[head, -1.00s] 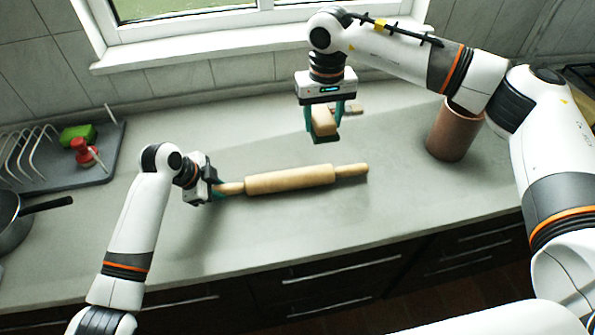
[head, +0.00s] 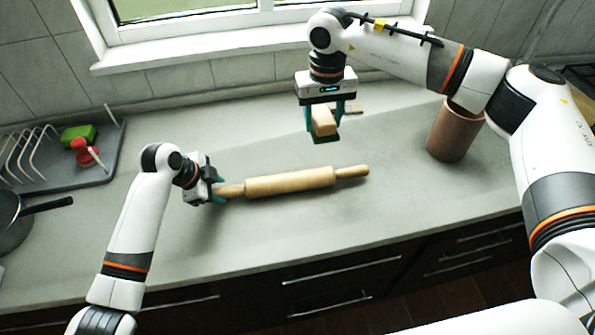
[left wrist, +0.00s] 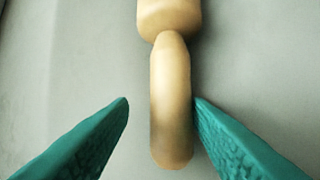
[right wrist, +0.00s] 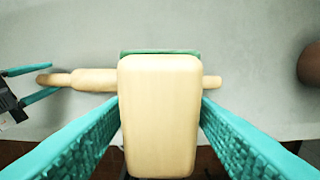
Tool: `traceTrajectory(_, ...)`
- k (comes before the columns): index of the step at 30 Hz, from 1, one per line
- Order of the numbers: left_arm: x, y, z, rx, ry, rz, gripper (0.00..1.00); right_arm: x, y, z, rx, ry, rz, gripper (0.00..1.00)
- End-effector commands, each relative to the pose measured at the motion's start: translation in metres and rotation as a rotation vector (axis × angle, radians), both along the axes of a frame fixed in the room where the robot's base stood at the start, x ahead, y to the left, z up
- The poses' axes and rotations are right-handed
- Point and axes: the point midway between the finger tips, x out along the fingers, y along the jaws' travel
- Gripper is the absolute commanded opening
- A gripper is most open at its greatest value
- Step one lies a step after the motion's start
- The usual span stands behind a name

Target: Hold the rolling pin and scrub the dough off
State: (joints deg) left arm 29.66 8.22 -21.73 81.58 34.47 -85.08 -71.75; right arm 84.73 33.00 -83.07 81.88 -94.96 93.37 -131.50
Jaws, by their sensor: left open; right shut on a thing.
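The wooden rolling pin (head: 290,181) lies on the grey counter, its left handle toward my left gripper. My left gripper (head: 221,192) is open around that handle. In the left wrist view the handle (left wrist: 171,105) sits between the two teal fingers, close to the right one, with a gap on the left. My right gripper (head: 325,122) is shut on a scrubbing brush (head: 323,122) with a pale wooden block and green underside, held above the counter behind the pin. In the right wrist view the brush block (right wrist: 160,115) hides the pin's middle. I cannot make out any dough on the pin.
A brown pot (head: 455,130) stands at the right. A grey dish rack (head: 60,165) with a green sponge (head: 78,135) and a red-handled item (head: 84,152) is at the left, beside a dark pan (head: 14,220). A small item lies behind the brush. The counter around the pin is clear.

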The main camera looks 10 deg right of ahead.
Motion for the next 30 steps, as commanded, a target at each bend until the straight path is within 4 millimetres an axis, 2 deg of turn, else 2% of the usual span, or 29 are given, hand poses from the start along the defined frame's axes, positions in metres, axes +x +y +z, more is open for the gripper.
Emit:
traceTrajectory(20, 0.0, 0.0, 0.067, 0.001, -0.001, 0.0, 0.44, 0.0, 0.0, 0.069, 0.0, 0.0, 0.0, 0.34)
traceTrajectory(29, 0.0, 0.0, 0.068, 0.0, 0.0, 0.0, 0.44, 0.0, 0.0, 0.07, 0.0, 0.0, 0.0, 0.34)
traceTrajectory(30, 0.0, 0.0, 0.068, 0.0, 0.0, 0.0, 0.49, 0.0, 0.0, 0.07, 0.0, 0.0, 0.0, 0.34)
